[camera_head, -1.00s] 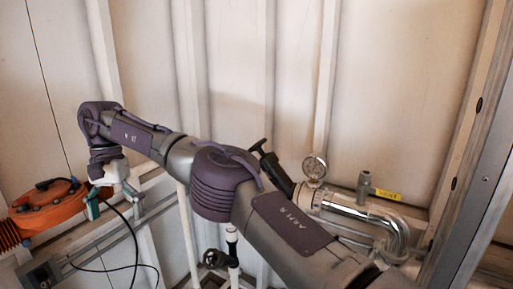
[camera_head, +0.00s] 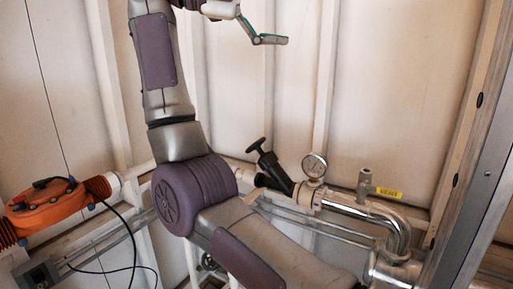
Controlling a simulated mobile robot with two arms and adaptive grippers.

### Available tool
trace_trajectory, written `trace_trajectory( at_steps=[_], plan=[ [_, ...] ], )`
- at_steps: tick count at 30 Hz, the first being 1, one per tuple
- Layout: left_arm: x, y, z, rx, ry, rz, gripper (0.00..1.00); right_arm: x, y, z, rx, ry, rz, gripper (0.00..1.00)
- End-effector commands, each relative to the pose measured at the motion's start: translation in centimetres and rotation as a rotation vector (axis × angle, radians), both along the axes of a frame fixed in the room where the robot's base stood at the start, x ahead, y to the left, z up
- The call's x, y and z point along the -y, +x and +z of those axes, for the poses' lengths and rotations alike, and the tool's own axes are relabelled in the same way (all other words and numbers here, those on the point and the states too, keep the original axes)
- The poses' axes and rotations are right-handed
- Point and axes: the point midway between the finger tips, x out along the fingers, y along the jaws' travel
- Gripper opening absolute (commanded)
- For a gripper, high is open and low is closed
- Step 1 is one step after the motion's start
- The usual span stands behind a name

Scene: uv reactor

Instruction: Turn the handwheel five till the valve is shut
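A black valve (camera_head: 274,173) with a T-shaped black handwheel (camera_head: 259,146) stands tilted on the pipework right of centre. A second dark handwheel (camera_head: 208,262) shows low down, partly hidden behind my arm. No number is readable on either, so I cannot tell which is handwheel five. My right arm comes in from the bottom right and bends upward across the middle. One finger of my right gripper (camera_head: 264,38) shows near the top edge, well above the black valve and apart from it. Its other finger is cut off or hidden. My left gripper is not in view.
A round pressure gauge (camera_head: 314,165) stands beside the black valve. A chrome pipe (camera_head: 372,213) bends down at the right, near a small grey valve with a yellow tag (camera_head: 389,193). An orange unit (camera_head: 45,207) with a black cable is at left. The panelled wall (camera_head: 385,90) is bare above.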

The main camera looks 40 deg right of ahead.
Motion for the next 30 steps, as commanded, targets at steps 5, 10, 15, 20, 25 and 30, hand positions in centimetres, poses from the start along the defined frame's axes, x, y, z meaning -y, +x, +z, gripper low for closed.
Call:
trace_trajectory(
  at_steps=[5,10,15,20,25,30],
  plan=[
    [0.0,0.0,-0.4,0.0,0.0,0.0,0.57,7.3,6.7,-9.6,0.237,0.359,0.386,1.0],
    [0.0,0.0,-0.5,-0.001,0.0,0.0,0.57,8.3,12.8,-17.2,0.487,0.641,0.629,1.0],
    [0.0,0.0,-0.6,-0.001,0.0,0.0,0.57,7.5,16.0,-20.6,0.642,0.792,0.735,1.0],
    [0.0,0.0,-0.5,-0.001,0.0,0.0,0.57,7.5,16.9,-21.8,0.678,0.827,0.757,1.0],
    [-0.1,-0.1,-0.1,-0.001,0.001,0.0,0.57,8.7,17.6,-24.0,0.675,0.825,0.752,1.0],
    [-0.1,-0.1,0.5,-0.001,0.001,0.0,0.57,10.3,18.7,-27.1,0.671,0.826,0.753,1.0]
  ],
)
